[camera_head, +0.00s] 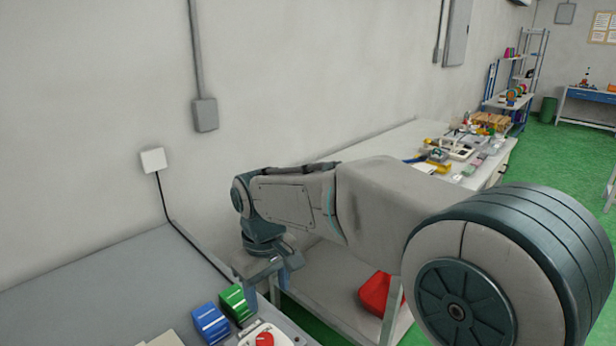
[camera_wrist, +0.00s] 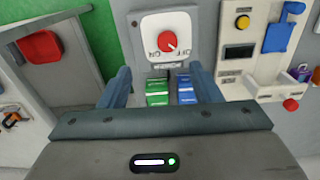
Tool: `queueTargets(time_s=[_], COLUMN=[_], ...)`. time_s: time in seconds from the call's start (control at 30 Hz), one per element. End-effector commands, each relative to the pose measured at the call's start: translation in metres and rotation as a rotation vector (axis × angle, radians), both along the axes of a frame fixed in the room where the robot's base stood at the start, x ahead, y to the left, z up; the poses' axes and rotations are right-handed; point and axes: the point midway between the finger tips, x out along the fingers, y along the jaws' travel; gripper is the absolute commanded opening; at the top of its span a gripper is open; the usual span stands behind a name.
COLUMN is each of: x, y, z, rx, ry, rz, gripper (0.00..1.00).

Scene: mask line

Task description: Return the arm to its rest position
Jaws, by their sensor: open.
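My arm reaches across the head view from the lower right, with the wrist bent down. My gripper (camera_head: 268,287) points down over the front edge of the grey bench (camera_head: 95,280), just right of a green block (camera_head: 237,302) and a blue block (camera_head: 210,325). In the wrist view my gripper (camera_wrist: 160,72) is open. The green block (camera_wrist: 157,92) and the blue block (camera_wrist: 186,91) show between its fingers. Nothing visible is gripped. Whether the fingers touch the blocks cannot be told.
A white switch box with a red knob (camera_head: 264,339) stands beside the blocks. A panel with a yellow button (camera_wrist: 242,22) is at right in the wrist view. A red object (camera_head: 375,293) lies on a lower shelf. A cluttered bench (camera_head: 400,140) stands behind my arm along the wall.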

Motion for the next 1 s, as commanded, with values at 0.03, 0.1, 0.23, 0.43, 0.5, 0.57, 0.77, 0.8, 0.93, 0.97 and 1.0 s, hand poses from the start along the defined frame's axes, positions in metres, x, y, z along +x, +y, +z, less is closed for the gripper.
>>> queueTargets(time_s=[0.03, 0.1, 0.23, 0.43, 0.5, 0.57, 0.77, 0.8, 0.93, 0.97, 1.0], x=[-0.002, -0.008, -0.027, -0.070, -0.086, -0.100, -0.128, -0.130, -0.133, -0.133, -0.133], y=[-0.020, -0.050, -0.108, -0.185, -0.206, -0.220, -0.246, -0.248, -0.249, -0.249, -0.249], z=[0.004, 0.007, 0.010, 0.003, -0.003, -0.008, -0.021, -0.023, -0.024, -0.024, -0.024], rx=[-0.002, -0.002, 0.009, 0.042, 0.060, 0.073, 0.109, 0.112, 0.114, 0.114, 0.114], ry=[-0.018, -0.042, -0.092, -0.159, -0.179, -0.192, -0.221, -0.223, -0.225, -0.225, -0.225], rz=[-0.048, -0.125, -0.289, -0.543, -0.624, -0.685, -0.811, -0.821, -0.831, -0.831, -0.831], gripper=[0.58, 0.58, 0.58, 0.58, 0.58, 0.58, 0.58, 0.58, 0.58, 0.58, 0.58])
